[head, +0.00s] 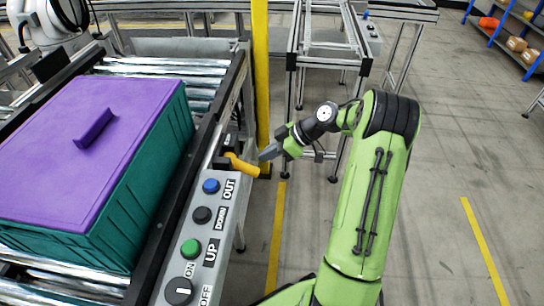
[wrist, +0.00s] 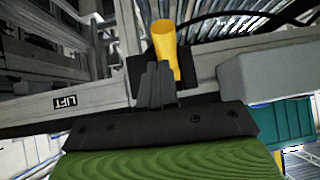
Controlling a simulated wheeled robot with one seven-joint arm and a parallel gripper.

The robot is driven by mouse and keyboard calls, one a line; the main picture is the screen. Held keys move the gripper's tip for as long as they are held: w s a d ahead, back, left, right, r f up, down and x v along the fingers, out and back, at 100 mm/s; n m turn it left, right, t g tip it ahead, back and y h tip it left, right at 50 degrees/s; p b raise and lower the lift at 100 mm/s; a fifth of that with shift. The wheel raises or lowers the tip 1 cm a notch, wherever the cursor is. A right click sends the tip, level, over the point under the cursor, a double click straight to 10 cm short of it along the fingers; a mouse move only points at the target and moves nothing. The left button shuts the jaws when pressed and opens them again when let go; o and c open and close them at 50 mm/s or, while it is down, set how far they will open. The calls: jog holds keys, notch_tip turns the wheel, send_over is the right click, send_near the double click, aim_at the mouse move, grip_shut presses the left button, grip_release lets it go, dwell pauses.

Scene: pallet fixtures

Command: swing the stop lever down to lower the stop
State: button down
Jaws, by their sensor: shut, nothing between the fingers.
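The yellow stop lever (head: 242,165) sticks out to the right from a dark mount on the side of the conveyor rail, beyond the button panel. In the wrist view the lever (wrist: 166,48) rises just beyond my fingertips, partly covered by them at its lower end. My gripper (head: 268,153) is shut and empty, close to the lever's free end on its right side. Its fingers also show in the wrist view (wrist: 157,76). I cannot tell whether they touch the lever. I cannot make out the stop itself.
A teal crate with a purple lid (head: 70,140) sits on the conveyor rollers (head: 165,68). The button panel (head: 195,240) runs along the rail in front of the lever. A yellow post (head: 261,80) stands right behind my gripper. Open floor lies to the right.

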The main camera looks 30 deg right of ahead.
jog(key=d+f+p+v, duration=0.1)
jog(key=p+v, duration=0.2)
jog(key=v, duration=0.7)
jog(key=shift+s+d, duration=0.2)
jog(key=shift+s, duration=0.2)
